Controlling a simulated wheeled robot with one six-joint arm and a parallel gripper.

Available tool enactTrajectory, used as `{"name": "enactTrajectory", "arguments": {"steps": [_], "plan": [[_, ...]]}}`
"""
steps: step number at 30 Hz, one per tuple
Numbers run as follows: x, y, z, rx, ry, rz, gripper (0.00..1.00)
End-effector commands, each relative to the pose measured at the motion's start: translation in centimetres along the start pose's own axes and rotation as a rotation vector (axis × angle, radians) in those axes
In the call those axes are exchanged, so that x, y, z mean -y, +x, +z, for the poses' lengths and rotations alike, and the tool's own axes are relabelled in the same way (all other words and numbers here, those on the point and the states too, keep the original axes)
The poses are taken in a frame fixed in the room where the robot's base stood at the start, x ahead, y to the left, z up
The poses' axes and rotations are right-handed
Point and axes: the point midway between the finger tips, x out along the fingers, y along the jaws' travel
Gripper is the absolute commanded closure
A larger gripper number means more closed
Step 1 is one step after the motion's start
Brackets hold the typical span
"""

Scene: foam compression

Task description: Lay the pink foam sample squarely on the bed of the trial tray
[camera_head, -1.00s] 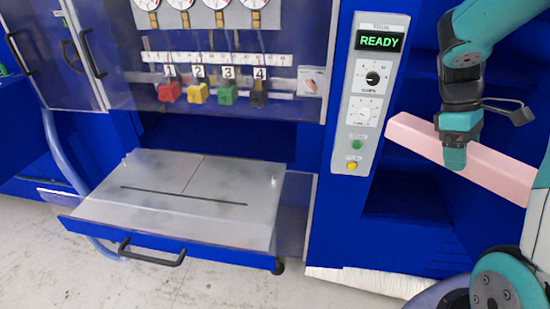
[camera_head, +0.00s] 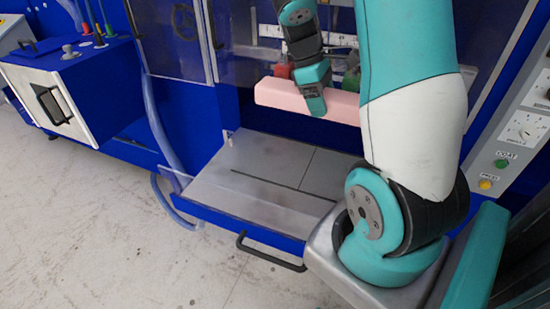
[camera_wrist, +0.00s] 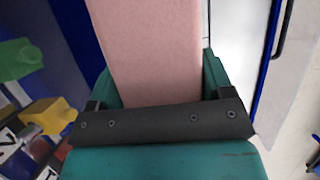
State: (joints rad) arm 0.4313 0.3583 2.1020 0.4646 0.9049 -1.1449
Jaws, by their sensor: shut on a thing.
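The pink foam sample (camera_head: 278,95) is a long block held in my gripper (camera_head: 314,104). It is level or nearly so, above the back part of the trial tray. In the wrist view the foam (camera_wrist: 150,50) runs away from me between the two jaws (camera_wrist: 158,92), which are shut on its sides. The trial tray (camera_head: 222,184) is pulled out, with a bare grey metal bed marked by a dark slot and a thin seam. My arm hides the tray's right part and the foam's right end.
A black handle (camera_head: 268,252) is on the tray's blue front. A control panel (camera_head: 520,125) with green and yellow buttons stands at the right. A blue console (camera_head: 75,85) is at the left. Colored weights, including a green one (camera_wrist: 18,60), hang behind the foam. Open floor lies in front.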

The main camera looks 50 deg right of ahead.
Motion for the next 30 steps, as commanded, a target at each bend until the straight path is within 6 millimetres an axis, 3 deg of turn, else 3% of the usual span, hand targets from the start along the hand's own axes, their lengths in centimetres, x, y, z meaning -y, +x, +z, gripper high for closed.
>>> {"name": "enactTrajectory", "arguments": {"steps": [15,30], "plan": [[0.9,12.0,-5.8,0.004,-0.020,0.003,0.49],[0.6,17.1,-7.8,0.000,-0.014,0.005,0.49]]}}
